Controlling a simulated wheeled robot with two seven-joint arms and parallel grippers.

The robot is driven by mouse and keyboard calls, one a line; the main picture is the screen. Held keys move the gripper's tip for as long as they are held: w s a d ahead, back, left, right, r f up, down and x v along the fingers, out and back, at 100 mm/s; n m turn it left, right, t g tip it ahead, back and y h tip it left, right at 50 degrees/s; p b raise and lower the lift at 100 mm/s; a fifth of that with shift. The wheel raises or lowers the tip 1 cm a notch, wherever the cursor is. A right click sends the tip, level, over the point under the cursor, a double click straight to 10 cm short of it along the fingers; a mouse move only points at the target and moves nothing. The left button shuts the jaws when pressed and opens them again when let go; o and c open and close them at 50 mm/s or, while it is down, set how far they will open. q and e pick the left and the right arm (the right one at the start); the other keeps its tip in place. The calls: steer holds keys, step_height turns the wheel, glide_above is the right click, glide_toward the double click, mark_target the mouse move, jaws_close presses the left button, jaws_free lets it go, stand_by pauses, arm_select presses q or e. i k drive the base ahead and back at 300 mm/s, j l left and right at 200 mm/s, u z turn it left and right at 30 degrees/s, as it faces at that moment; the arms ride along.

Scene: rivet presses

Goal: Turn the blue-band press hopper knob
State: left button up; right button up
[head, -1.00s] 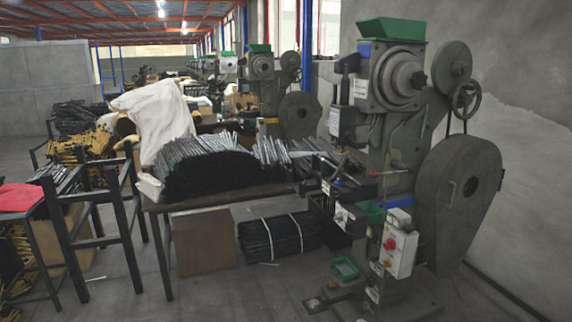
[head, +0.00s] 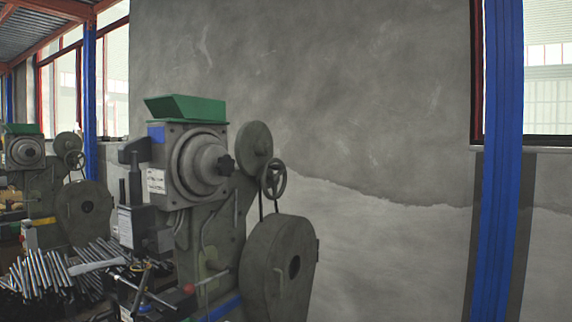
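The near press (head: 211,235), grey-green, stands left of centre in the head view. A blue patch (head: 156,133) marks its upper left corner, and a blue strip (head: 222,308) shows low on it. A green hopper tray (head: 186,109) sits on top. Below the tray is a round grey hopper housing (head: 190,165). A dark lobed knob (head: 227,166) sticks out at the right of this housing. The press's lower part is cut off by the frame. Neither of my grippers is in view, and nothing touches the knob.
A spoked handwheel (head: 273,180) and a large flywheel cover (head: 279,270) are right of the knob. A second press (head: 42,200) stands at far left. Metal rods (head: 50,272) lie at lower left. A grey wall (head: 380,110) and blue column (head: 500,160) are at right.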

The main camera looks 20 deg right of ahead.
mark_target(225, 166)
steer(key=i+l+z, duration=0.15)
steer(key=i+z, duration=0.5)
steer(key=z, duration=0.2)
steer(key=i+l, duration=0.15)
steer(key=i, duration=0.15)
steer(key=i+l+z, duration=0.15)
steer(key=i, duration=0.2)
